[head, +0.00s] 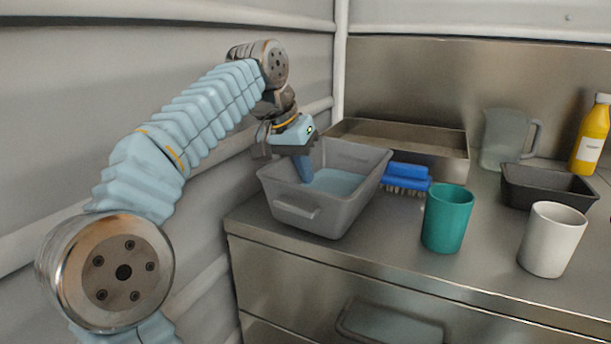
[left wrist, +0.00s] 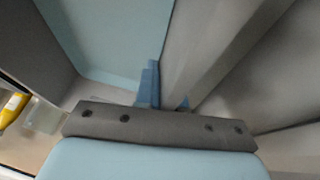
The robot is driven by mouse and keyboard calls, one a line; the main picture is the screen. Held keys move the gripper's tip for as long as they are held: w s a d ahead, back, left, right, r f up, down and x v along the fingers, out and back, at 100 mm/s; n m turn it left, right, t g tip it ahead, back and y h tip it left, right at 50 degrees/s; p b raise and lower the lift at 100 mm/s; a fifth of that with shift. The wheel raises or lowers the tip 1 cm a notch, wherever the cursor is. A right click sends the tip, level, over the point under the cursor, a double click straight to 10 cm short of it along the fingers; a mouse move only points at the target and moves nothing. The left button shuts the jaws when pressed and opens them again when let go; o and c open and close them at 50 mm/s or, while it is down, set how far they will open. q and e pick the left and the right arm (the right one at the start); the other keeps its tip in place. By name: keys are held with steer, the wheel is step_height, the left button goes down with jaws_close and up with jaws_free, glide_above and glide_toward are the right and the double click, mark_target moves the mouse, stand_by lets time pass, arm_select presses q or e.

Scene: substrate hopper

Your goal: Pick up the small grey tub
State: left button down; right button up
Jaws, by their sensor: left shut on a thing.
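The grey tub (head: 296,216) is at the left end of the steel counter, with a light blue surface inside it. My left gripper (head: 303,170) reaches down to the tub's left side and is shut on its wall. In the left wrist view, the tub wall (left wrist: 215,45) runs between the blue fingers (left wrist: 160,95); one finger is on the inner side, the other is mostly hidden. I cannot tell whether the tub's base rests on the counter or is slightly raised. My right gripper is out of view.
A steel tray (head: 445,150) stands behind the tub. A blue brush (head: 406,176), teal cup (head: 447,218), white cup (head: 551,240), dark bin (head: 548,187), clear jug (head: 503,138) and yellow bottle (head: 592,135) are to the right. The wall is close on the left.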

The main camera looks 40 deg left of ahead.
arm_select(q)
step_height(320, 180, up, 2)
steer(key=shift+r+p, duration=0.15)
steer(key=shift+p, duration=0.2)
steer(key=s+d+r, duration=0.3)
steer(key=s+d+r+p, duration=0.1)
steer(key=s+d+r, duration=0.2)
steer(key=s, duration=0.1)
steer(key=s+d+r, duration=0.3)
steer(key=shift+s+d+r+p, duration=0.15)
steer(key=shift+s+r+p, duration=0.15)
